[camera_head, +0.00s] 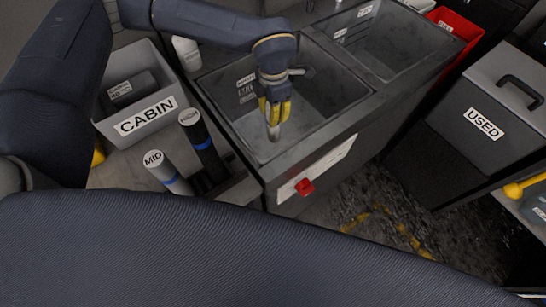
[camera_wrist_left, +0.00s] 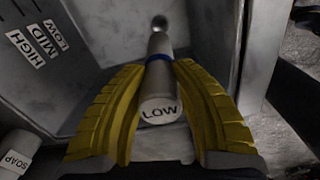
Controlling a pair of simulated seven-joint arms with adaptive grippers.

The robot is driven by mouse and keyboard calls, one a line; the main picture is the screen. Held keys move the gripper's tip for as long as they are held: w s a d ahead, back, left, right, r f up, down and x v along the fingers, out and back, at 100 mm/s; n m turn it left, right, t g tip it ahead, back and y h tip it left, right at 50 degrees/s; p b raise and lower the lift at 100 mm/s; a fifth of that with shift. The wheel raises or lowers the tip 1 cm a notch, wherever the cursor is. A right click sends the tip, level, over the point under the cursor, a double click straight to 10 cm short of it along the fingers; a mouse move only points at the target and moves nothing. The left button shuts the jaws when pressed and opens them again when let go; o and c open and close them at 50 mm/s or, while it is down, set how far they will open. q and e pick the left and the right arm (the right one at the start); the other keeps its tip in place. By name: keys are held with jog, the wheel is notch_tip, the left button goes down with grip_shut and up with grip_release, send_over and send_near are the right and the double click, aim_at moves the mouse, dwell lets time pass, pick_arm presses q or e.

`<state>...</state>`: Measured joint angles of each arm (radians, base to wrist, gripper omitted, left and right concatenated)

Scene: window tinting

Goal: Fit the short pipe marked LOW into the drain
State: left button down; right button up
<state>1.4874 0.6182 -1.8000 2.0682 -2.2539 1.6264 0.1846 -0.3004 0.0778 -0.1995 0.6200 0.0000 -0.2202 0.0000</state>
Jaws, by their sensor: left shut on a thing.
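The short pipe marked LOW (camera_wrist_left: 160,106) is pale with a blue band, its labelled end toward the wrist camera. My left gripper (camera_head: 274,112) has its yellow fingers shut on it inside the basin (camera_head: 318,84). The pipe (camera_head: 272,131) points down toward the basin floor below the fingers. In the left wrist view a small dark round spot, seemingly the drain (camera_wrist_left: 160,22), lies just beyond the pipe's far end. I cannot tell whether the pipe touches it or is in it. My right gripper is not in view.
The basin wall carries HIGH, MID and LOW labels (camera_head: 246,88).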

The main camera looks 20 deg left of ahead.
aim_at(273, 128)
pick_arm(q)
notch_tip(273, 128, down, 15)
jog(key=shift+r, duration=0.1)
jog(key=shift+s+a+f, duration=0.1)
jog(key=shift+s+f, duration=0.05)
jog(key=shift+f, duration=2.15)
jog(key=c, duration=1.2)
grip_release()
jog(key=shift+o, duration=0.2)
jog(key=shift+r, duration=0.1)
jog(key=shift+r, duration=0.1)
notch_tip(273, 128, up, 11)
jog(key=shift+r, duration=0.1)
jog(key=o, duration=0.3)
jog(key=shift+r, duration=0.35)
